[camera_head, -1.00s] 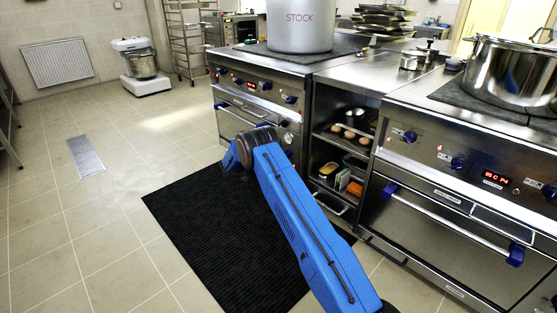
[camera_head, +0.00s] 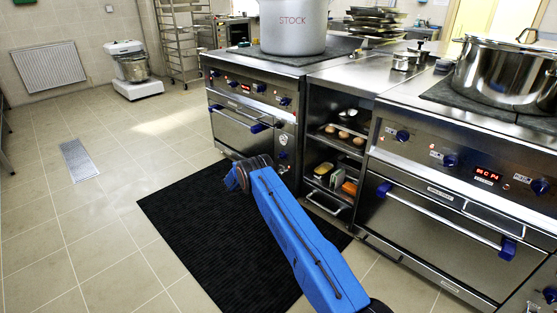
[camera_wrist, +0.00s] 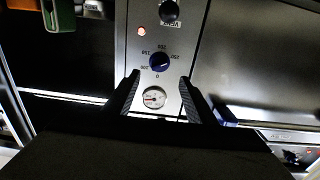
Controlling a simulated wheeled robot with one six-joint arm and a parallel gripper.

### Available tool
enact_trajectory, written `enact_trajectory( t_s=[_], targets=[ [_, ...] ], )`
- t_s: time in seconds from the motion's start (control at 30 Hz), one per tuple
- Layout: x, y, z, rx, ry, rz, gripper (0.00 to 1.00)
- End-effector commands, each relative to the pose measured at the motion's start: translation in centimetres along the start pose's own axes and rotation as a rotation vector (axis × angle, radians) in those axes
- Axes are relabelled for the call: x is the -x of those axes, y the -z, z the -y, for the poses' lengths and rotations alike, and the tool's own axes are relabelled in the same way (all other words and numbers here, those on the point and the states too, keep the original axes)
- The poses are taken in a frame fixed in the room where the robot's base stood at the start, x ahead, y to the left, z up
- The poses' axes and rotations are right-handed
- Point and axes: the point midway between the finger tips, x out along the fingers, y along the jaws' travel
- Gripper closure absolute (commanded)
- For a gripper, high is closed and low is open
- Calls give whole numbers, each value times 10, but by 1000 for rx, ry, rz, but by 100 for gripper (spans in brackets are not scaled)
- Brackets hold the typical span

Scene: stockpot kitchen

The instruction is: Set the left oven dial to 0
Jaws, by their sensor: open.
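The left oven (camera_head: 228,123) stands left of the open shelves in the head view. Its narrow right panel carries a dark round dial (camera_wrist: 159,62), seen close in the wrist view, with a ring of numbers; the 0 is at its lower side. I cannot read the pointer's direction surely. My gripper (camera_wrist: 159,81) is open and empty, its two dark fingers on either side of the space just below the dial in the picture. Whether they touch the panel I cannot tell. In the head view the gripper is hidden behind my blue arm.
A round gauge (camera_wrist: 154,97) sits below the dial, between the fingers. Another knob (camera_wrist: 169,10) and a lit red lamp (camera_wrist: 141,31) are above it. The right oven (camera_head: 440,215) stands past the shelves (camera_head: 338,150). A black mat (camera_head: 205,235) covers the floor in front.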

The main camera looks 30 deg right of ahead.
Motion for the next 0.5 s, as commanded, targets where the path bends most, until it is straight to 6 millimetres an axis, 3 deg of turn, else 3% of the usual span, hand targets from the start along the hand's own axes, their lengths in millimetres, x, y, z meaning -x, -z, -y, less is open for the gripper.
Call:
enact_trajectory(
  t_s=[0.3, 0.5],
  targets=[
    [-58, -1, -1, 0, -2, 0, 50],
    [-86, 0, -1, 0, -1, -1, 50]
  ],
)
